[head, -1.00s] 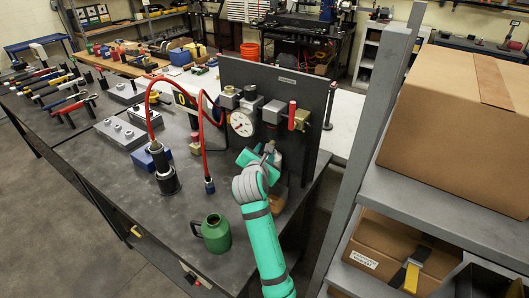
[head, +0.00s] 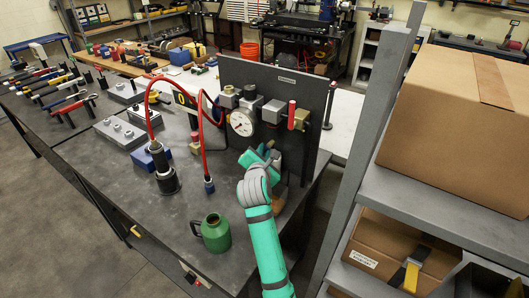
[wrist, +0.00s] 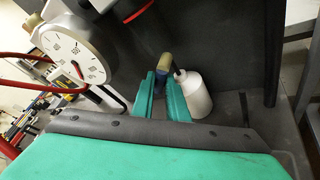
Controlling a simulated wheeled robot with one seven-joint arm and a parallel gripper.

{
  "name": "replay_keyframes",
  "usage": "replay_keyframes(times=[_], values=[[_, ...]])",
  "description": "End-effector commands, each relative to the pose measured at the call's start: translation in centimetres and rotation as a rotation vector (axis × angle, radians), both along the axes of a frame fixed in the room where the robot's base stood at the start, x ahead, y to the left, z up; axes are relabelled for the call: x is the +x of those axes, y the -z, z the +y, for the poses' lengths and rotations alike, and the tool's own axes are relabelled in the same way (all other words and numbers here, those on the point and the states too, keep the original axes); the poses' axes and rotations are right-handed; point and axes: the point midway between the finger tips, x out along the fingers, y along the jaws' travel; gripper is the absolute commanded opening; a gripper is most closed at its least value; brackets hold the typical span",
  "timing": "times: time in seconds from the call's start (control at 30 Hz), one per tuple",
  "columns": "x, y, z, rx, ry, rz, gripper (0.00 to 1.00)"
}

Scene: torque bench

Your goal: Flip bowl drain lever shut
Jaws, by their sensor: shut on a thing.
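My gripper (head: 262,154) reaches in below the valves on the dark upright panel, and its green body covers much of the bowl area in the head view. In the wrist view the two green jaws (wrist: 163,82) are closed around a small lever (wrist: 165,61) with a tan, rounded end that shows just past the fingertips. A white rounded container (wrist: 195,95) with a dark neck stands close beside the right jaw. I cannot tell whether it is the bowl. The lever's pivot and exact angle are hidden.
A round pressure gauge (head: 242,123) sits left of my gripper, and a red-handled valve (head: 299,117) is above right. A red hose (head: 152,105) loops to the left. A green jug (head: 214,233) stands at the bench's front. A grey shelf post (head: 365,150) rises at right.

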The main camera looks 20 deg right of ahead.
Motion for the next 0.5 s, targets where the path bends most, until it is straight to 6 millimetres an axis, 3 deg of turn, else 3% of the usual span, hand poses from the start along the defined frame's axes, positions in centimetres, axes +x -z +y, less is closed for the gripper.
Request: replay_keyframes(times=[0.47, 0.5], values=[[-0.06, -0.14, -0.18, 0.061, 0.004, -0.076, 0.00], [-0.06, -0.14, -0.18, 0.061, 0.004, -0.076, 0.23]])
